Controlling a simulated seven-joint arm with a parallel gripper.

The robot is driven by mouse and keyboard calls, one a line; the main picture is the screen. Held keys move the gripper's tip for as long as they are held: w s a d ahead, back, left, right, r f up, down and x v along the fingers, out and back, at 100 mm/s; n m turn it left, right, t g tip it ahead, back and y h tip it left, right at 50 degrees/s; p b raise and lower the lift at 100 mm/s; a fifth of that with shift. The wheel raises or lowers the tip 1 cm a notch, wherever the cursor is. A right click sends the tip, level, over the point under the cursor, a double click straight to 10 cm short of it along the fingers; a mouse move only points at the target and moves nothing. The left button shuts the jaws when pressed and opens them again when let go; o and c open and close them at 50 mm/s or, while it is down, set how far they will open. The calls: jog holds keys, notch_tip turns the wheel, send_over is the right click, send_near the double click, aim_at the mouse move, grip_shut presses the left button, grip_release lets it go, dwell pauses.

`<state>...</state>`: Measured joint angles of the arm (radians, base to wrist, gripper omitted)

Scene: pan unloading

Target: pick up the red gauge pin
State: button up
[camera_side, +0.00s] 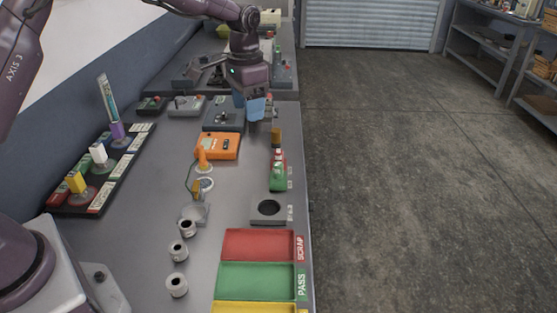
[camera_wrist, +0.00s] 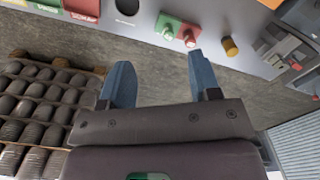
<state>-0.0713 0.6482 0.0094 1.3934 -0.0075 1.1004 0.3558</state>
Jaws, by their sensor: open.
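The red gauge pin (camera_side: 280,157), a small red piece with a pale tip, stands near the bench's right edge, just behind a green piece (camera_side: 278,180). In the wrist view the red pin (camera_wrist: 189,35) sits right beside the green one (camera_wrist: 167,30), beyond the fingertips. My gripper (camera_side: 257,108) is above the bench, behind and slightly left of the red pin in the side view. In the wrist view its two blue fingers (camera_wrist: 160,72) are spread apart with nothing between them.
A brown-gold cylinder (camera_side: 276,137) stands close behind the red pin. An orange meter (camera_side: 217,147) lies to its left. A dark round-holed fixture (camera_side: 268,209), a red scrap tray (camera_side: 258,244) and a green pass tray (camera_side: 257,281) are nearer. The bench edge drops to the floor at right.

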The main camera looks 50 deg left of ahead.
aim_at(278, 151)
jog(key=w+a+f+m, duration=0.2)
jog(key=w+f+m, duration=0.55)
jog(key=w, duration=0.35)
notch_tip(278, 151, down, 7)
jog(key=shift+s+r, duration=0.15)
jog(key=shift+w+a+f, duration=0.1)
jog(key=shift+a+f, duration=0.05)
jog(key=shift+f, duration=1.2)
jog(key=shift+w+a+f, duration=0.1)
jog(key=shift+f, duration=1.2)
jog(key=c, duration=1)
jog(key=shift+c, duration=0.2)
jog(key=shift+r, duration=0.1)
